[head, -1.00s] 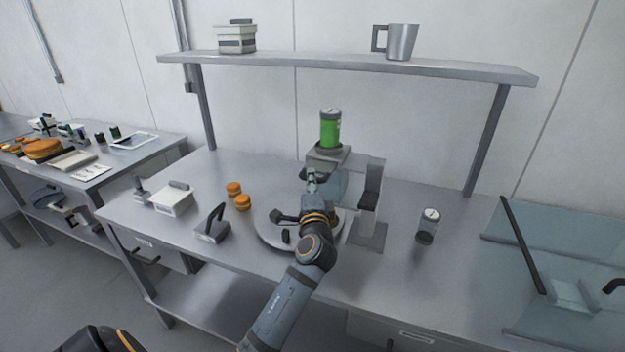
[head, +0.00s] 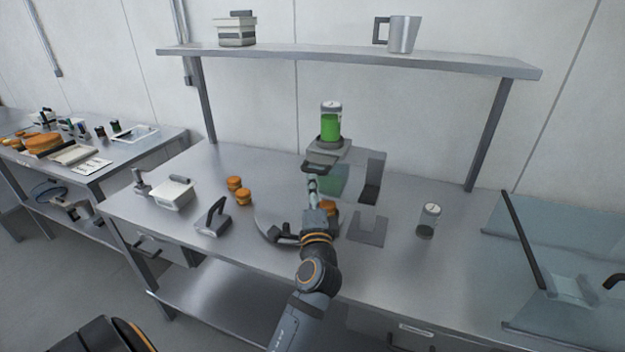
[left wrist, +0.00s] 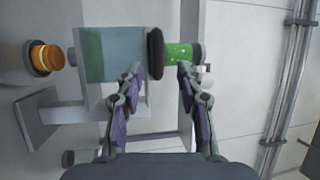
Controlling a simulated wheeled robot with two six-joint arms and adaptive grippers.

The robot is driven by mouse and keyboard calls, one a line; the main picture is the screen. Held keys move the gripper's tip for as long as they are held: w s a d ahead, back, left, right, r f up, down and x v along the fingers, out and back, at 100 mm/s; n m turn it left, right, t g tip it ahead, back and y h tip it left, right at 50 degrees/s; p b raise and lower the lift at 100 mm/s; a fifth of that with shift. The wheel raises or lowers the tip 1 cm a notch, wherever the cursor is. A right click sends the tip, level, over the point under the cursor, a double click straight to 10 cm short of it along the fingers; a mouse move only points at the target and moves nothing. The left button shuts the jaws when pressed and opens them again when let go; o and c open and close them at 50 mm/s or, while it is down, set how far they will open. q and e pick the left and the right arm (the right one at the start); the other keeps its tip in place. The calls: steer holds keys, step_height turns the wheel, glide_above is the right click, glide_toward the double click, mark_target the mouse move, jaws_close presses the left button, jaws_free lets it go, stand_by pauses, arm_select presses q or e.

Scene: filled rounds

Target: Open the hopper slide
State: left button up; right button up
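The hopper stands on the bench as a clear container of green filling (head: 331,127) on a grey head (head: 329,150). A dark rounded piece (head: 318,166), perhaps the slide's handle, juts from the head's front. In the left wrist view this dark piece (left wrist: 155,50) lies between the spread fingers, beside the green container (left wrist: 180,53). My left gripper (left wrist: 160,70) is open; I cannot tell whether it touches the piece. In the head view the left gripper (head: 311,178) is just below and in front of the hopper head. How far the slide is out cannot be told. My right gripper is out of view.
An orange round (head: 328,208) sits under the hopper on a round plate (head: 266,226), partly hidden by my arm. Stacked orange rounds (head: 239,190), a handled press (head: 213,217) and a white box (head: 174,193) stand left. A jar (head: 429,220) stands right. A shelf (head: 350,58) spans above.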

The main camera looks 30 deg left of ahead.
arm_select(q)
steer(key=shift+s+d+f, duration=0.15)
steer(key=shift+s+d, duration=0.05)
steer(key=shift+s, duration=0.1)
steer(key=shift+a, duration=0.1)
